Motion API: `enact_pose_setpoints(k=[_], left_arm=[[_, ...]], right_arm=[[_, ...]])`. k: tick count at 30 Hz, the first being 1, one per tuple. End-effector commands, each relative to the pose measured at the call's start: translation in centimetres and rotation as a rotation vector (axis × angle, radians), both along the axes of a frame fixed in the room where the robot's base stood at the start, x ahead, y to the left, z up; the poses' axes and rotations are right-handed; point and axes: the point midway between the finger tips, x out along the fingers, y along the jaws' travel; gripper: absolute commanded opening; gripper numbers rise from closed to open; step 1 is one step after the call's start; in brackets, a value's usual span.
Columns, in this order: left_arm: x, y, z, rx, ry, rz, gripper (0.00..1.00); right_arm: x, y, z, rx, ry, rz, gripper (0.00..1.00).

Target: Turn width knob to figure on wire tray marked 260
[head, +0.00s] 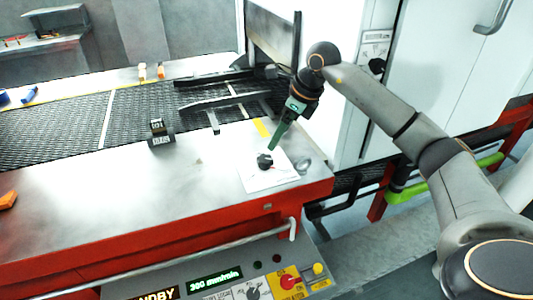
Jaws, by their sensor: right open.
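A black knob (265,161) sits on a white plate (284,180) at the right end of the metal deck beside the belt. My right gripper (272,150) points down at the knob, its green fingers just above or at its top. It is open; whether the fingers touch the knob is unclear. The plate's markings are too small to read. A small black block (157,125) with pale marks stands at the belt's near edge, above a dark labelled piece (161,139). I cannot make out a wire tray marked 260. My left gripper is out of view.
The dark mesh belt (60,132) runs left, with black guide rails (230,100) near the white machine housing. A red frame edges the deck. The deck's middle is clear.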

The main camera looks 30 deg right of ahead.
Motion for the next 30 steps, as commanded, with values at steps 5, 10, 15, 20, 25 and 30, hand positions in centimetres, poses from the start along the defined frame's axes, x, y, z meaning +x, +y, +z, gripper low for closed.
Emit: enact_pose_setpoints(k=[5, 10, 15, 20, 25, 30], left_arm=[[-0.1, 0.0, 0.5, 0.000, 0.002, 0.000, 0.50], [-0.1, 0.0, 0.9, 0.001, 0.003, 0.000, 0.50], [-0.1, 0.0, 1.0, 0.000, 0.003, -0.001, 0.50], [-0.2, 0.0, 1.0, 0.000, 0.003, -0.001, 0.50], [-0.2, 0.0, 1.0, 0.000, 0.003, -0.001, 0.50], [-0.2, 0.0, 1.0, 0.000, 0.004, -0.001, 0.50]], right_arm=[[1.2, 1.0, -3.7, 0.004, 0.006, 0.003, 0.89], [2.2, 1.6, -6.5, 0.004, 0.004, 0.002, 0.89], [2.9, 1.9, -8.2, 0.005, 0.002, 0.001, 0.89], [3.1, 2.0, -8.7, 0.004, 0.000, 0.002, 0.89], [3.1, 2.0, -8.7, 0.003, 0.000, 0.002, 0.89], [3.1, 2.0, -8.7, 0.003, 0.000, 0.002, 0.75]])
